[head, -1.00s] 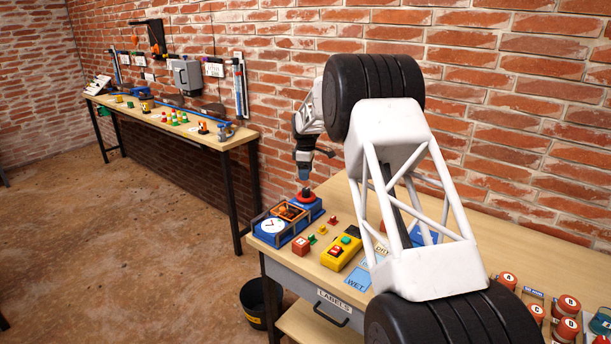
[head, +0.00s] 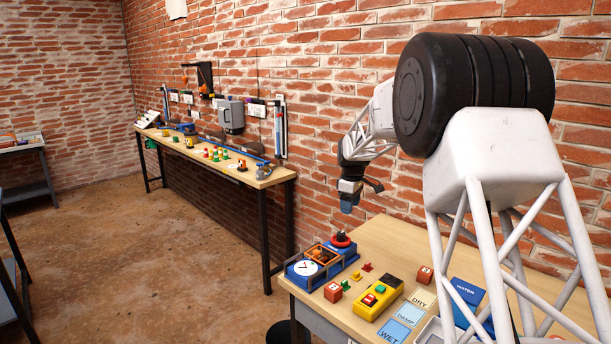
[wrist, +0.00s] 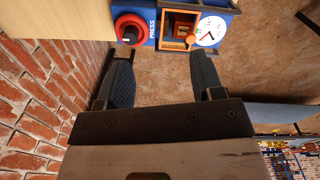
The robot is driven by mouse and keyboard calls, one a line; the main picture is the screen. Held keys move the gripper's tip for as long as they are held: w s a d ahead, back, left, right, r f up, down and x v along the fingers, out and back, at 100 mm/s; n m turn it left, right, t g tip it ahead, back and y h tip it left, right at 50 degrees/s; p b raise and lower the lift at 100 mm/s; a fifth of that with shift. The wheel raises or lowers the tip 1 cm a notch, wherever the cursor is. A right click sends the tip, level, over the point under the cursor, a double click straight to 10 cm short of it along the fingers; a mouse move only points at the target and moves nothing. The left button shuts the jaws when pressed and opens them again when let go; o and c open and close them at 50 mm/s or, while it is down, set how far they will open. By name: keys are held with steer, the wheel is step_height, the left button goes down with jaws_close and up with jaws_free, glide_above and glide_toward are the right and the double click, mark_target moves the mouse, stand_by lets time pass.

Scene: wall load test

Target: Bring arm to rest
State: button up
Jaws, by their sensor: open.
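My gripper (head: 349,204) hangs in the air with its fingers pointing down, above the back left part of the near table (head: 455,258). In the wrist view my gripper (wrist: 163,85) has its two dark fingers well apart with nothing between them. Beyond the fingers the wrist view shows the blue device with a red round knob (wrist: 130,29), an orange-framed opening and a white dial (wrist: 209,31). In the head view the red knob (head: 341,240) stands below my gripper, apart from it.
The yellow box (head: 379,299) with buttons, a red cube (head: 333,292) and DRY, DAMP and WET cards (head: 408,313) lie on the near table. A brick wall (head: 330,110) rises close behind my arm. A long second bench (head: 275,177) stands further off, with open floor in front.

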steer(key=s+d+r+m+t, duration=0.1)
steer(key=s+r+m, duration=0.35)
steer(key=s, duration=1.05)
steer(key=s+d+r+m, duration=0.15)
steer(key=s+r, duration=0.55)
steer(key=s, duration=0.8)
steer(key=s+f+m, duration=0.3)
steer(key=s, duration=1.3)
steer(key=s+d+f+m+t, duration=0.1)
steer(key=s+f+m, duration=0.2)
steer(key=s, duration=1.3)
steer(key=shift+s+f, duration=0.15)
